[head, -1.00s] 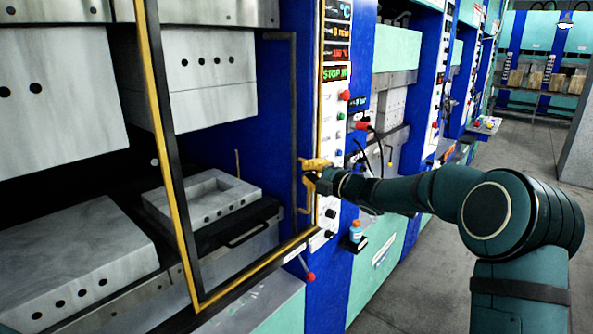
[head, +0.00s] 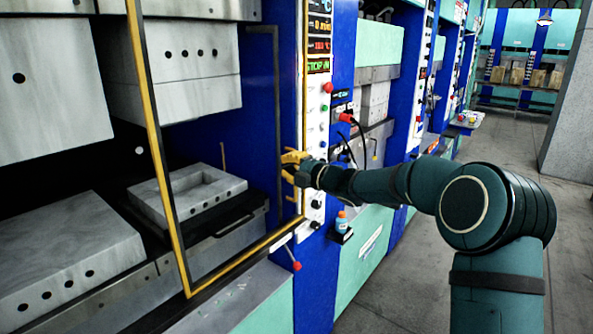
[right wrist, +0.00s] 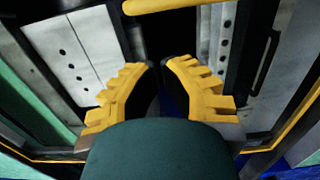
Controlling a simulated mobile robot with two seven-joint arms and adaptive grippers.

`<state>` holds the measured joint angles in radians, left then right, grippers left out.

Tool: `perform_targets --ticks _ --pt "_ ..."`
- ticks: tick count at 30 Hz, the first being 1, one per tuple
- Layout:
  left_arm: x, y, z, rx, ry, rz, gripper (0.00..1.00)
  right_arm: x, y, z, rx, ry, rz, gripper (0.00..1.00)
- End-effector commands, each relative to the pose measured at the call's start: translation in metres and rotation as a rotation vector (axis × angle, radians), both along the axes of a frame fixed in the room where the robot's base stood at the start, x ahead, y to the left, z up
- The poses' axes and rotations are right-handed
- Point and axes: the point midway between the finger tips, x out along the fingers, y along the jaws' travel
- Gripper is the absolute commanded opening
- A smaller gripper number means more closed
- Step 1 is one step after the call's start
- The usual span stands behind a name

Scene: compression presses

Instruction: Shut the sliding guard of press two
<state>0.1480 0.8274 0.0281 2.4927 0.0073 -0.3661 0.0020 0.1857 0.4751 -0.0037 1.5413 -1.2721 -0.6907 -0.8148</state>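The sliding guard (head: 156,120) is a tall yellow-and-black frame across the front of the nearest press. Its near upright and sloping bottom rail show in the head view, and the platens are visible through it and to its left. No press number is readable. My right gripper (head: 286,167) is at the guard's far edge, beside the control panel. In the right wrist view the yellow fingers (right wrist: 160,66) converge and their tips nearly meet, with nothing seen between them. A yellow bar (right wrist: 180,5), apparently the guard's handle, crosses just beyond the tips; contact cannot be told. My left gripper is out of view.
The control panel (head: 317,125) with buttons and displays stands right of the guard. A small bottle (head: 341,222) sits on a ledge below it. A lever with a red knob (head: 296,266) sticks out low. More presses recede beyond; the grey floor at right is clear.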

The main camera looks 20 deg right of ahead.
Motion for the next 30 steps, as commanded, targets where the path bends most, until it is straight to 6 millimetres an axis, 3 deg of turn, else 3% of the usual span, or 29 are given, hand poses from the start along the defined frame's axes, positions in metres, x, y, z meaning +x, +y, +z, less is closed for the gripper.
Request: perform_targets --ticks 12,23,26,29,30 --pt "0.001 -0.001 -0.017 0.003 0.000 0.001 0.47 -0.072 -0.038 0.000 -0.002 -0.001 -0.002 0.00" --pt "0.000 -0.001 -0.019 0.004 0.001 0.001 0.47 -0.088 -0.046 -0.002 0.004 0.005 -0.001 0.00" --pt "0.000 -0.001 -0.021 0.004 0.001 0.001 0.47 -0.085 -0.041 -0.020 0.060 0.051 -0.010 0.00" --pt "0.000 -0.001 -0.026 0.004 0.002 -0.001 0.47 -0.080 -0.027 -0.063 0.194 0.169 -0.038 0.00" --pt "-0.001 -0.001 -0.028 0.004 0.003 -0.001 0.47 -0.079 -0.020 -0.086 0.267 0.234 -0.057 0.00"
